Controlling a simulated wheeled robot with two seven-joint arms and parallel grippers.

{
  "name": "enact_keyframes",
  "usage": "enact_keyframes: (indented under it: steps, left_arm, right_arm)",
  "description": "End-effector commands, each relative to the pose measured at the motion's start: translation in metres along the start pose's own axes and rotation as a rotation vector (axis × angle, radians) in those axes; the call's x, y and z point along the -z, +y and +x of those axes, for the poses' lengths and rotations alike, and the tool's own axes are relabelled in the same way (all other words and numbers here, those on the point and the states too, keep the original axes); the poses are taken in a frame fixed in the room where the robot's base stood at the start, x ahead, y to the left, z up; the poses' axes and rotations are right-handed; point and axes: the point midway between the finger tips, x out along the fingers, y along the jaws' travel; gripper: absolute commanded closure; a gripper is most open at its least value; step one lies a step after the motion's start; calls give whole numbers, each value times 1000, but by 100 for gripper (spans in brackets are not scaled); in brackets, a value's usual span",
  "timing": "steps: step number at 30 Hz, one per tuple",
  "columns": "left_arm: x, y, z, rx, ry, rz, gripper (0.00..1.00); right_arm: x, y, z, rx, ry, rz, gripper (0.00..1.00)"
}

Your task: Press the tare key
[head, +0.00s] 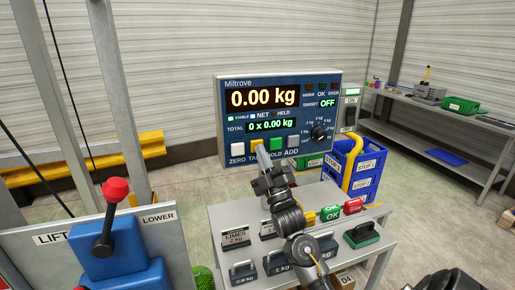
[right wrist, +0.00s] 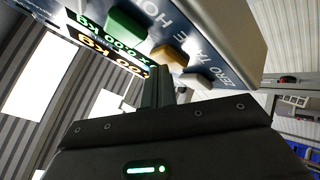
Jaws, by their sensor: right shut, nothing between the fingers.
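The weighing indicator (head: 333,88) is a blue-faced box reading 0.00 kg, with a total of 0 x 0.00 kg. Its lower row has a white ZERO key (head: 237,147), an orange tare key (head: 257,143), a green HOLD key (head: 276,144) and a white ADD key (head: 293,141). My right gripper (head: 262,150) is shut and empty, its tip at the tare key and covering part of it and its label. In the right wrist view the fingers (right wrist: 160,80) point at the orange key (right wrist: 168,56); I cannot tell whether they touch it. My left gripper is not in view.
A lift control with a red-knobbed lever (head: 115,190) stands at left. A workbench (head: 455,120) stands at right.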

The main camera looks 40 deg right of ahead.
Motion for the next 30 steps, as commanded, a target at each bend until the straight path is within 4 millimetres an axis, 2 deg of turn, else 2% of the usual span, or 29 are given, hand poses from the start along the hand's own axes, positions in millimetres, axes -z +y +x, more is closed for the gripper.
enact_keyframes:
  steps: [25,30]
  left_arm:
    - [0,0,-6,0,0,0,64]
    - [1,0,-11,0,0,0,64]
  right_arm:
    - [9,9,-13,0,0,0,100]
    - [16,17,-22,1,-1,0,100]
